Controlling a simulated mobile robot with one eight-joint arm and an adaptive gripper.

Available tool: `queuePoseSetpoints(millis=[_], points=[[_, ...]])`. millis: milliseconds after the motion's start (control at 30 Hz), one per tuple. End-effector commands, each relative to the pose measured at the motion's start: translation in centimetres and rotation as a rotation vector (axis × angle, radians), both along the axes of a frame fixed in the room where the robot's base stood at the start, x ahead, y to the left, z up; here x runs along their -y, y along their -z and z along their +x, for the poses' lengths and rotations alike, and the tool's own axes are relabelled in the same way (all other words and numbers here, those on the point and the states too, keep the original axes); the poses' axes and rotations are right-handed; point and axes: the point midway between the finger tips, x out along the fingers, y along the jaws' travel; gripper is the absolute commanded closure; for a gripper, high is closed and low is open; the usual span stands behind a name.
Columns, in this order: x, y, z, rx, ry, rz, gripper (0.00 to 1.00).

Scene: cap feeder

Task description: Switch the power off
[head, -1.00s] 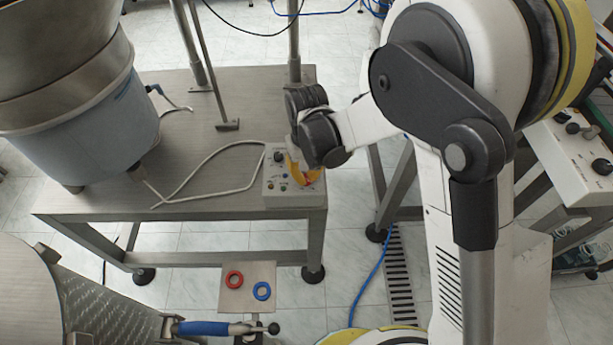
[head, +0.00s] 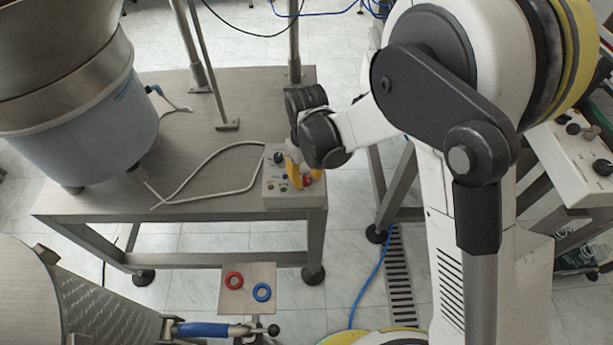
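A light grey control box (head: 283,201) sits at the front right corner of the metal table. Its top face carries several small coloured buttons and a dark knob (head: 279,158). A red switch or knob (head: 307,180) shows on its right side. My gripper (head: 299,181) is over the box, with its yellow fingers pointing down close to the red part. My dark wrist covers part of the box's upper right. I cannot tell whether the fingers touch the red part, or how far apart they are.
A pale cable (head: 215,190) runs from the box to the large bowl feeder (head: 88,130) at left. A post foot (head: 228,125) stands behind. A small plate (head: 247,302) with a red and a blue ring is in front. Another control panel (head: 570,160) is at right.

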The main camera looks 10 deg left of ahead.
Motion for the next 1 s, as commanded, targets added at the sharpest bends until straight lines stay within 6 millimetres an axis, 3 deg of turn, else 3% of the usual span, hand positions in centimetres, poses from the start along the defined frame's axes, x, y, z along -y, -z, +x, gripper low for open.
queuePoseSetpoints(millis=[367,800,1000], points=[[0.0,-0.8,0.0,0.000,0.001,0.000,0.69],[0.0,-9.7,0.0,0.000,0.000,0.000,0.69],[0.0,-11.8,0.0,0.000,0.000,0.000,0.69]])
